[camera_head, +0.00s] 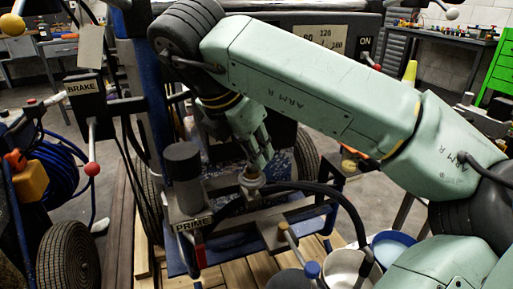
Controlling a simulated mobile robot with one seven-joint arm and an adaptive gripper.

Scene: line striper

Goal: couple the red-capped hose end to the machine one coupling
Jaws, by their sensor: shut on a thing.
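My gripper (257,165) reaches down in the middle of the camera_head view, over the machine's low frame. Its fingers are shut on a small pale fitting (252,181), which looks like the end of the black hose (335,196). The hose runs right from there and bends down towards the buckets. No red cap shows clearly on this end; the fingers hide part of it. I cannot tell whether the fitting touches anything below. The machine (184,202) stands around it, with a dark cylinder on its left. I cannot make out which part is the machine one coupling.
A PRIME label (189,225) with a red lever (200,256) is just left. A BRAKE lever (92,140) with a red knob stands at left.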

